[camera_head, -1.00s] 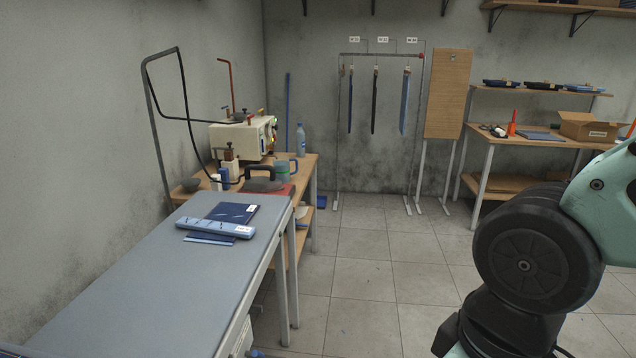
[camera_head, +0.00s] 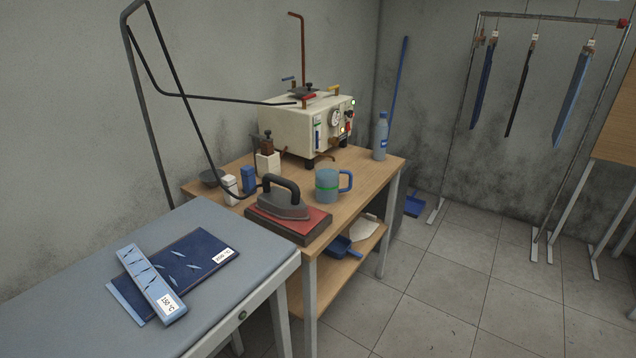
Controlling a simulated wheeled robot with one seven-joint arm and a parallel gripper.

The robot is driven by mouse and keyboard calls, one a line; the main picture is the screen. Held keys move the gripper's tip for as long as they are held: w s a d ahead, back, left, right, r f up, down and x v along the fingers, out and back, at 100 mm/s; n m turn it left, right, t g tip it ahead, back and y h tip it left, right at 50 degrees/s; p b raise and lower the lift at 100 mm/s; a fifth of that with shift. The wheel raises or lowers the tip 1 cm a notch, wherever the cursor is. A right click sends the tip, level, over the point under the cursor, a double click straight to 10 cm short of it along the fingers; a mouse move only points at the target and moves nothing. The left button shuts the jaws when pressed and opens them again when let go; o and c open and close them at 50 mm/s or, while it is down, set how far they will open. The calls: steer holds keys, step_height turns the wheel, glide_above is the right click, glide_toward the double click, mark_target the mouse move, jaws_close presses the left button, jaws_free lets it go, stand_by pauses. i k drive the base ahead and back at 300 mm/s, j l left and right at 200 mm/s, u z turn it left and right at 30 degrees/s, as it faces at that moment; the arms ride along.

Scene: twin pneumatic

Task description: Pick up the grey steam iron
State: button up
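The grey steam iron (camera_head: 285,205) has a dark handle and rests flat on a red-topped pad (camera_head: 306,229). The pad lies at the front corner of a wooden table (camera_head: 352,199). A dark hose or cable runs from near the iron's back toward the bent metal stand at the left. The iron looks fully visible from here. My gripper is not in view.
A grey-topped ironing table (camera_head: 62,266) with blue folded cloth (camera_head: 187,258) stands in front at left. A blue-grey mug (camera_head: 327,187), a cream steam generator (camera_head: 318,126) and a bottle (camera_head: 381,138) stand near the iron. Open tiled floor (camera_head: 450,300) lies to the right.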

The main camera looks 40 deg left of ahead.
mark_target(277, 201)
steer(key=i+u, duration=0.2)
steer(key=i, duration=0.25)
steer(key=i+l+u, duration=0.2)
steer(key=i, duration=0.25)
steer(key=i+u, duration=0.2)
steer(key=i, duration=0.25)
steer(key=i+j+u, duration=0.1)
steer(key=i+u, duration=0.15)
steer(key=u, duration=0.2)
steer(key=i+u, duration=0.25)
steer(key=u, duration=0.25)
steer(key=i+u, duration=0.25)
steer(key=u, duration=0.2)
steer(key=i+l+u, duration=0.2)
steer(key=u, duration=0.3)
steer(key=i+l+u, duration=0.25)
steer(key=i+j, duration=0.05)
steer(key=j, duration=0.05)
